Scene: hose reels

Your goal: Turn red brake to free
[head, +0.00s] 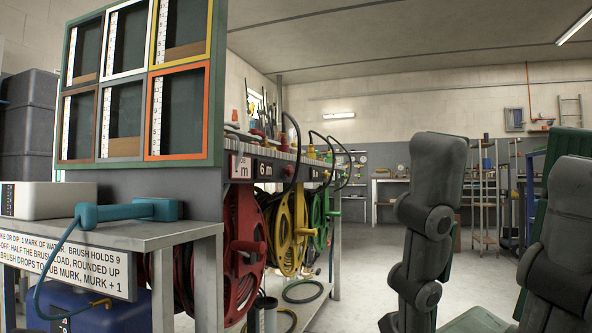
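The red hose reel (237,283) hangs under the rack shelf, left of the yellow and green reels. A red knob-like part (250,246) sticks out at its front; I cannot tell whether this is the brake or how it is set. The reel's left side is hidden by the near bench. My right gripper (508,165) is close to the camera at the right, its dark grey fingers pointing up and wide apart, with nothing between them. It is well right of the red reel, not touching it. My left gripper is not in view.
A yellow reel (286,234) and a green reel (319,222) hang farther along the rack. The near bench (150,237) carries a teal tool (125,211) and a white box (48,200). A dark cylinder (263,313) stands below the red reel. Floor right of the rack is clear.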

